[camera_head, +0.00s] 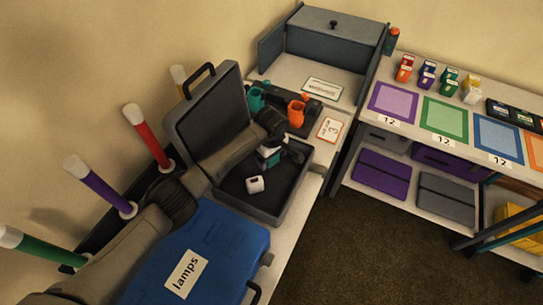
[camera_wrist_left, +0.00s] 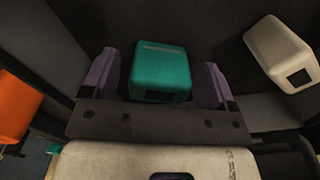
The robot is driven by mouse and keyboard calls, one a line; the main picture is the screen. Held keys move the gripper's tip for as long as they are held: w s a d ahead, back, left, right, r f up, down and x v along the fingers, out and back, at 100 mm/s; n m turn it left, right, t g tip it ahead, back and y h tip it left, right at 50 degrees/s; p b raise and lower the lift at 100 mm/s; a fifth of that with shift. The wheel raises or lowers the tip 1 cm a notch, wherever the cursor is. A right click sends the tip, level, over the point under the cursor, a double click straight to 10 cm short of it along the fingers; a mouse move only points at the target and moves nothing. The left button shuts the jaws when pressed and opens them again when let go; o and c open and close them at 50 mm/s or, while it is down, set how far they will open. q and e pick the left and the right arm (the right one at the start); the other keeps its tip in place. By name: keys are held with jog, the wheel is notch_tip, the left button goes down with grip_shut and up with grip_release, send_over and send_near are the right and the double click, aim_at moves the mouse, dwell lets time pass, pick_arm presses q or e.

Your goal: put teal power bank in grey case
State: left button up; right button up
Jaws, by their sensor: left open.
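The open grey case (camera_head: 265,206) stands on the left counter with its lid (camera_head: 210,110) raised. My left arm reaches over it, and my left gripper (camera_head: 275,160) is down inside the case. The teal power bank (camera_wrist_left: 160,72) sits between the two purple fingers of my open left gripper (camera_wrist_left: 160,85) in the left wrist view, against the dark case interior. My right gripper is not in view.
A white block (camera_head: 255,184) lies in the case near the gripper. A blue case labelled lamps (camera_head: 215,235) is in front. Teal (camera_head: 256,98) and orange (camera_head: 296,112) items stand behind. Coloured mats lie on the right shelf.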

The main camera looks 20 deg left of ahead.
pick_arm(q)
notch_tip(320, 180, up, 11)
jog(key=p, duration=0.7)
jog(key=shift+r, duration=0.1)
jog(key=shift+r+p, duration=0.45)
jog(key=shift+r, duration=0.15)
